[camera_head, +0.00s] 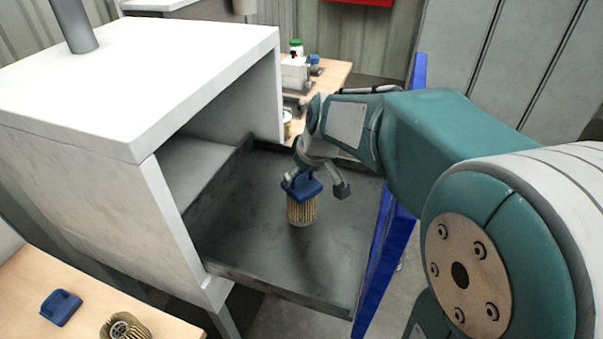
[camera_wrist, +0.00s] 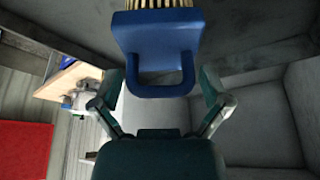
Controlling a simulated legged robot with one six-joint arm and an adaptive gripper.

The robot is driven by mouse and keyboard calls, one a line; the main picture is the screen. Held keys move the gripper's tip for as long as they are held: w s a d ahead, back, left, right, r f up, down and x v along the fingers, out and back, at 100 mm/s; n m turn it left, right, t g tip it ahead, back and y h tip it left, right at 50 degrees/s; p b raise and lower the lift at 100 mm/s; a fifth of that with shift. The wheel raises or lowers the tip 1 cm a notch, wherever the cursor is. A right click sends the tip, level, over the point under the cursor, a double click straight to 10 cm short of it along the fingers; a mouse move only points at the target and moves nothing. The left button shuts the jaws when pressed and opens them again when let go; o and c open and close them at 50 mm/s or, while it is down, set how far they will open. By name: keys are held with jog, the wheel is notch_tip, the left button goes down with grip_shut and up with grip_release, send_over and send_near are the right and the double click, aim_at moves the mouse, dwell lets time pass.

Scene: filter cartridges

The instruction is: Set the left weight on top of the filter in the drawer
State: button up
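A blue weight (camera_head: 301,189) with a loop handle sits on top of the yellow pleated filter (camera_head: 301,210), which stands upright in the open grey drawer (camera_head: 250,245). My gripper (camera_head: 316,187) is just above the weight, with its fingers spread to either side. In the wrist view, the weight (camera_wrist: 158,32) and its handle lie between the open fingertips of my gripper (camera_wrist: 160,88), with gaps on both sides. The edge of the filter (camera_wrist: 152,4) shows behind the weight. A second blue weight (camera_head: 61,307) lies on the wooden table at the lower left.
Another pleated filter (camera_head: 126,326) is beside the second weight on the near table (camera_head: 30,275). The white cabinet (camera_head: 130,80) overhangs the drawer's left. A blue panel (camera_head: 386,255) borders its right. The drawer floor around the filter is clear.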

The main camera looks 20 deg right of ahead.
dwell(0.3)
jog(key=v, duration=1.1)
jog(key=shift+s+r, duration=0.2)
jog(key=shift+r, duration=0.2)
